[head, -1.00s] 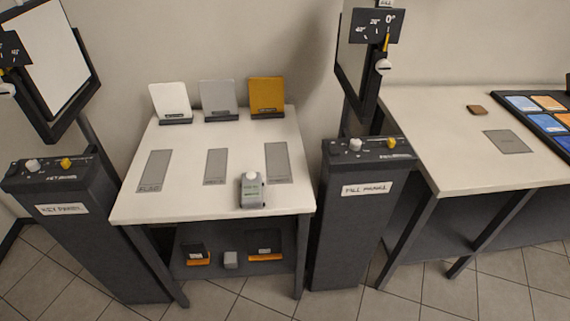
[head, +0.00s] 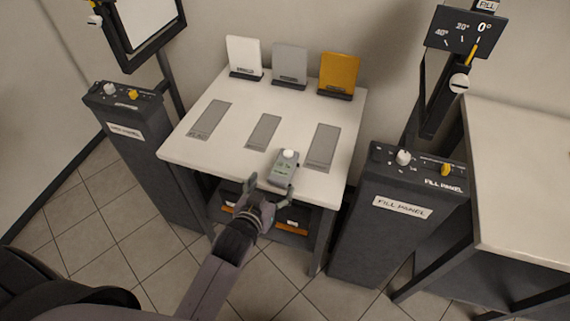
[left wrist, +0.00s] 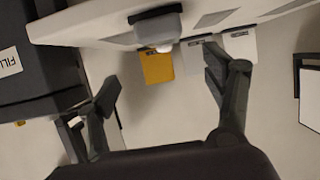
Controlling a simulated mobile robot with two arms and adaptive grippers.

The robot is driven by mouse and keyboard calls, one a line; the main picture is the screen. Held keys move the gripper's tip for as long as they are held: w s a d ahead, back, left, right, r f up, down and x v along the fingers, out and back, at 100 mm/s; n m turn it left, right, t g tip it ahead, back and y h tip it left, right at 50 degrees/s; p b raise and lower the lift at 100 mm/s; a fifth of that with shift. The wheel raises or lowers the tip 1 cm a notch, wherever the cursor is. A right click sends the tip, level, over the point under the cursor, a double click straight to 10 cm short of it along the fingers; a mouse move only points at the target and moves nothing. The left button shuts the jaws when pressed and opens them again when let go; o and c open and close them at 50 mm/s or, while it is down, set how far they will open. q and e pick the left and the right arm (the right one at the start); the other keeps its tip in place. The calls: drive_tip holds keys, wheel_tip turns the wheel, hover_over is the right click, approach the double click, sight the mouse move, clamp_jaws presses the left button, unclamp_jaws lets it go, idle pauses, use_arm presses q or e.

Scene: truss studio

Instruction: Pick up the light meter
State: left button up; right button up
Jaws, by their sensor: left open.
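The light meter (head: 284,170) is a small grey device with a white dome. It lies near the front edge of the white table (head: 235,168), between two grey strips. In the left wrist view, which looks upside down, the light meter (left wrist: 158,27) is at the top, with its white dome pointing down in the picture. My left gripper (head: 271,189) is open and empty at the table's front edge, just short of the light meter, with its fingers spread to either side. Its open fingers also show in the left wrist view (left wrist: 160,80). My right gripper is not in view.
White (head: 244,54), grey (head: 290,62) and orange (head: 339,71) cards stand at the table's back. The fill panel pedestal (head: 405,225) stands close on the right, another pedestal (head: 140,140) on the left. A shelf with dark, orange-edged items is below the tabletop.

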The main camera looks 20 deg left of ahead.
sight(280, 173)
use_arm(q)
drive_tip(key=x, duration=0.2)
drive_tip(key=shift+w+f, duration=0.15)
drive_tip(key=shift+w, duration=0.15)
drive_tip(key=shift+w+f, duration=0.2)
drive_tip(key=shift+w, duration=0.2)
drive_tip(key=x, duration=0.2)
drive_tip(key=p+x, duration=0.1)
drive_tip(key=x, duration=0.1)
drive_tip(key=shift+w+a+f, duration=0.15)
drive_tip(key=shift+a+f, duration=0.05)
drive_tip(key=shift+f, duration=0.35)
drive_tip(key=shift+w+f, duration=0.1)
drive_tip(key=shift+w, duration=0.05)
drive_tip(key=c, duration=1.3)
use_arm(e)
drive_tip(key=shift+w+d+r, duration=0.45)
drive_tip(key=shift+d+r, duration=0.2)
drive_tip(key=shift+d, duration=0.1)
use_arm(q)
drive_tip(key=shift+c, duration=0.2)
